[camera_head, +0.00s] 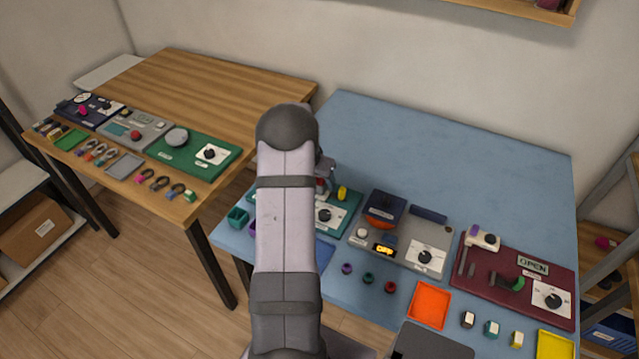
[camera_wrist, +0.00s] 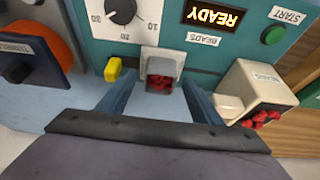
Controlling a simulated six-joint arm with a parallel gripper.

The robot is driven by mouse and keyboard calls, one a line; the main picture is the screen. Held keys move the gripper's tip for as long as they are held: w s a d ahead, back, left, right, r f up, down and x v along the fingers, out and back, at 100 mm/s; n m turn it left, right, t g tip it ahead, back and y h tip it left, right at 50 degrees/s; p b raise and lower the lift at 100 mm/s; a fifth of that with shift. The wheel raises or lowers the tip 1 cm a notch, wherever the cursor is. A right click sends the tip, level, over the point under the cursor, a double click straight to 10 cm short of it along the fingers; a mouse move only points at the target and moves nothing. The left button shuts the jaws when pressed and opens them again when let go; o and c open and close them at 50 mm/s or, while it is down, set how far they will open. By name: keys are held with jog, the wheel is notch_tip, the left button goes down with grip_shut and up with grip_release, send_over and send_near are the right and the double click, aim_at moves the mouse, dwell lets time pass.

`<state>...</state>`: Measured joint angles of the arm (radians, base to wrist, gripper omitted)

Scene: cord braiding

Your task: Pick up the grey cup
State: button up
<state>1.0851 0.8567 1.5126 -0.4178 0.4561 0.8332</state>
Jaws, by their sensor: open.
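The grey cup (camera_wrist: 163,66) is in the upper middle of the wrist view, in front of the teal panel (camera_wrist: 215,65). Red beads show inside its opening. My gripper (camera_wrist: 158,100) is open, with one finger on each side of the space just below the cup in that view. Nothing is held between the fingers. I cannot tell whether the fingertips reach past the cup's sides. In the head view my arm hides most of this area, and the cup cannot be made out clearly.
A cream bead dispenser (camera_wrist: 250,92) with red beads stands close to the right finger in the wrist view. A yellow peg (camera_wrist: 113,69) is left of the cup. The blue table (camera_head: 450,150) is clear at the back.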

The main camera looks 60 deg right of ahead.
jog(key=c, duration=1.1)
jog(key=shift+c, duration=0.2)
